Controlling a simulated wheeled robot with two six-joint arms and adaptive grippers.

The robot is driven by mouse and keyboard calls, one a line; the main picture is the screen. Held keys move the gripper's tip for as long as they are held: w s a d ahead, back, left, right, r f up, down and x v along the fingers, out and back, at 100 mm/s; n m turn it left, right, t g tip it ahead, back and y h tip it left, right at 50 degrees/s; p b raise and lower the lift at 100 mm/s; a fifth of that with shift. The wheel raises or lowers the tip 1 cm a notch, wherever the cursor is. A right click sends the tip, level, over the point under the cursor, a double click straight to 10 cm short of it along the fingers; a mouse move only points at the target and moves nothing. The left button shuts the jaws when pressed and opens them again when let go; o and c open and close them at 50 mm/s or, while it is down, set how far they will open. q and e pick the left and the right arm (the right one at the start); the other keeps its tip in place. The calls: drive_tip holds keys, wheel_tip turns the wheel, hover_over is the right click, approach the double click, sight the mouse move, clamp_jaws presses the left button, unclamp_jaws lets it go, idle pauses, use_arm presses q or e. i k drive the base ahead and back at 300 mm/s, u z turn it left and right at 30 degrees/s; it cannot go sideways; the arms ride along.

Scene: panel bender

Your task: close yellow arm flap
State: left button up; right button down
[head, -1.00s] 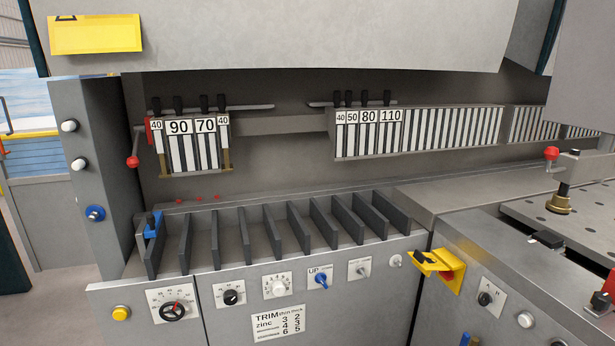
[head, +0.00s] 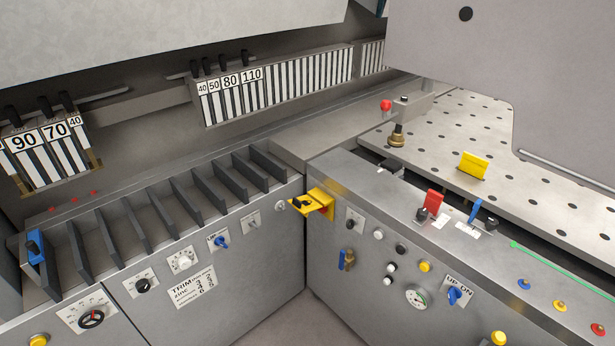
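A small yellow flap (head: 473,165) stands tilted up from the perforated steel table at the right. I cannot tell which of the two is the yellow arm flap. Neither of my grippers is in view.
The perforated table (head: 555,190) spreads right under a large grey housing (head: 480,60). A slotted rack (head: 170,205) lies left. A red lever (head: 431,202) and blue lever (head: 475,211) stand on the right panel's top. Floor shows between the panels.

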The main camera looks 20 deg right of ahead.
sight(305, 204)
drive_tip(key=z, duration=1.05)
drive_tip(key=i, duration=0.7)
drive_tip(key=u, duration=0.85)
